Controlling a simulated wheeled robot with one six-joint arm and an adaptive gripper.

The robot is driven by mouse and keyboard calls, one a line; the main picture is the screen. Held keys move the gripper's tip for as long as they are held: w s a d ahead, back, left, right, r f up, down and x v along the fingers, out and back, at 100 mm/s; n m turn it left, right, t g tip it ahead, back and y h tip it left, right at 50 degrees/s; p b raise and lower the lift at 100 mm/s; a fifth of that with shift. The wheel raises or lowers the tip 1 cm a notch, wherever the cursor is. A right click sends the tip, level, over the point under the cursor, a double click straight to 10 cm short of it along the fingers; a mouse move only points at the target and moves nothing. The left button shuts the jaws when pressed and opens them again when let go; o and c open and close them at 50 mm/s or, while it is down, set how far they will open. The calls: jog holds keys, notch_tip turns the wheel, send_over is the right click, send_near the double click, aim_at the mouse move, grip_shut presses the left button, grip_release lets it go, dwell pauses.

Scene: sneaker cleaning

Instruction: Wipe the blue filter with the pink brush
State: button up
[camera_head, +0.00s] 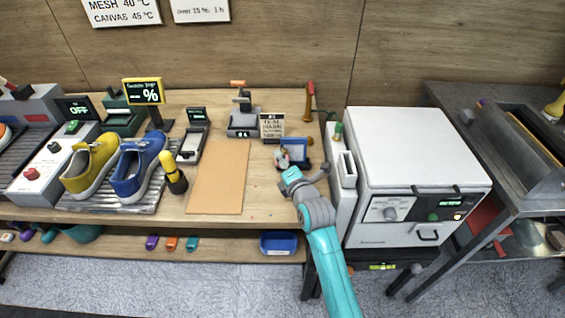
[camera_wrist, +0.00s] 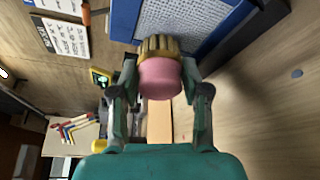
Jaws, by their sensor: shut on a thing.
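The blue filter (camera_head: 301,148) has a blue frame around a pale mesh and stands on the workbench near its right end. In the wrist view the filter (camera_wrist: 205,22) fills the top, its blue frame edge close to the brush. The pink brush (camera_wrist: 160,80) has a pink body and tan bristles, which point toward the filter. My gripper (camera_wrist: 160,88) is shut on the pink brush. In the head view my gripper (camera_head: 284,160) is just left of and in front of the filter. Whether the bristles touch the filter I cannot tell.
A white machine (camera_head: 418,160) stands close to the right of my arm. A brown board (camera_head: 219,178) lies left of my gripper. Yellow and blue sneakers (camera_head: 140,168) stand farther left.

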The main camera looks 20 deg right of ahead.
jog(key=shift+s+d, duration=0.25)
jog(key=shift+d, duration=0.35)
jog(key=shift+s+d, duration=0.2)
jog(key=shift+d, duration=0.45)
jog(key=shift+s+d, duration=0.25)
jog(key=shift+d, duration=0.35)
jog(key=shift+w, duration=0.1)
jog(key=shift+w+a, duration=0.25)
jog(key=shift+a, duration=0.35)
jog(key=shift+w+a, duration=0.25)
jog(key=shift+a, duration=0.4)
jog(key=shift+w+a, duration=0.25)
jog(key=shift+a, duration=0.35)
jog(key=shift+c, duration=0.5)
jog(key=shift+s+a, duration=0.3)
jog(key=shift+s, duration=0.65)
jog(key=shift+s+a, duration=0.3)
jog(key=shift+s, duration=0.65)
jog(key=shift+s+a, duration=0.3)
jog(key=shift+s, duration=0.65)
